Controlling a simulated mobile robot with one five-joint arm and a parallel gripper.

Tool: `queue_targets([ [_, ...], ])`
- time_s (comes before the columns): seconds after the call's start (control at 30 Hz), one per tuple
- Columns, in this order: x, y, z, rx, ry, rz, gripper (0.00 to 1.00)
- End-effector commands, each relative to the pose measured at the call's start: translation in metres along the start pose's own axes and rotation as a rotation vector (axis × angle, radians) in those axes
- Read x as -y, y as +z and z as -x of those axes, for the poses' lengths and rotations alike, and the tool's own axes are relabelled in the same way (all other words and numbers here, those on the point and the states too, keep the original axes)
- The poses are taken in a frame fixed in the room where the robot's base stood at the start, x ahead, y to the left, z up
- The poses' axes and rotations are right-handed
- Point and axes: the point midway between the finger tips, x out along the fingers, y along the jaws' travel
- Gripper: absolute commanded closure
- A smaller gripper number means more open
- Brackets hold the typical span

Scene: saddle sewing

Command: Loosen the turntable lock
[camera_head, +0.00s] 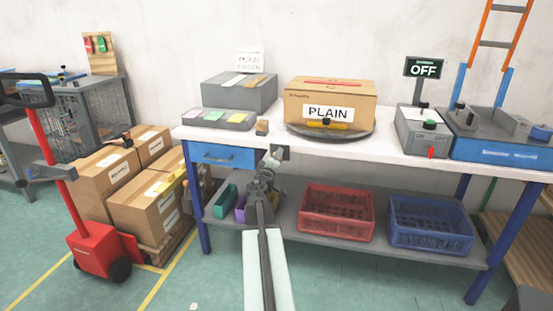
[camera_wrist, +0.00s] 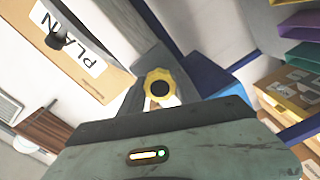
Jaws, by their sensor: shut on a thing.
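A yellow scalloped knob (camera_wrist: 159,88) with a black centre shows in the wrist view, at the tip of my gripper (camera_wrist: 162,101); it appears to be the turntable lock. My gripper is shut on it. In the head view, my gripper (camera_head: 271,160) is at the table's front edge, beside a dark bracket (camera_head: 281,152); the knob is hidden there. The round turntable (camera_head: 362,133) stands on the white table, right of my gripper. A cardboard box (camera_head: 356,96) labelled PLAIN sits on it, with a yellow and black piece (camera_head: 327,123) at its front.
A blue drawer (camera_head: 223,156) is left of my gripper under the tabletop. Red (camera_head: 336,211) and blue (camera_head: 431,225) crates stand on the lower shelf. A grey control box (camera_head: 420,130) with an OFF sign (camera_head: 424,68) is at right. A red pallet truck (camera_head: 94,253) stands at left.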

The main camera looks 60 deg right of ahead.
Motion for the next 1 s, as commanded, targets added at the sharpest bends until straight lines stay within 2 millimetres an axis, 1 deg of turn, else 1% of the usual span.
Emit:
queue_targets([
  [0.7, 0.0024, -0.0027, 0.0019, -0.007, -0.002, 0.661, 1.0],
  [1.0, 0.0027, -0.0032, 0.002, -0.008, -0.001, 0.858, 1.0],
])
